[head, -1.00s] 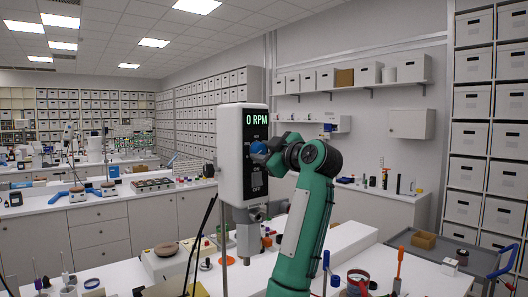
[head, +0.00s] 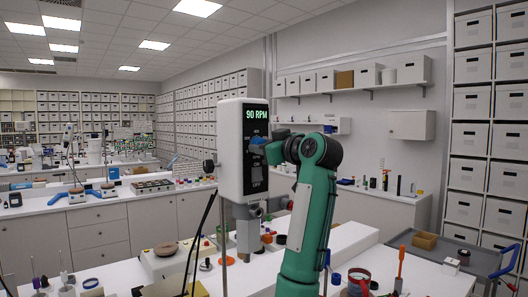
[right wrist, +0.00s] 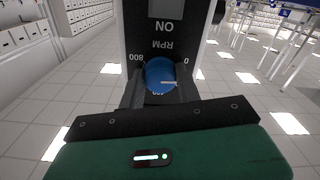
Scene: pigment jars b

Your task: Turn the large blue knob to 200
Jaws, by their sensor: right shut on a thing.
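The white overhead stirrer (head: 230,150) stands on the bench with a black front panel, and its green display (head: 255,114) reads 90 RPM. The large blue knob (right wrist: 158,72) is on the panel, with a light pointer line toward the picture's right, near the 0 mark. The 800 mark is at the picture's left and the lower mark is partly hidden. My right gripper (right wrist: 160,86) is shut on the knob, a finger at each side. My left gripper is not in view.
Below the stirrer the bench holds a hotplate-like box (head: 165,262) with a bowl and small coloured jars. An orange screwdriver (head: 400,268) stands at the right. A grey cart (head: 440,250) stands beyond the bench's right side.

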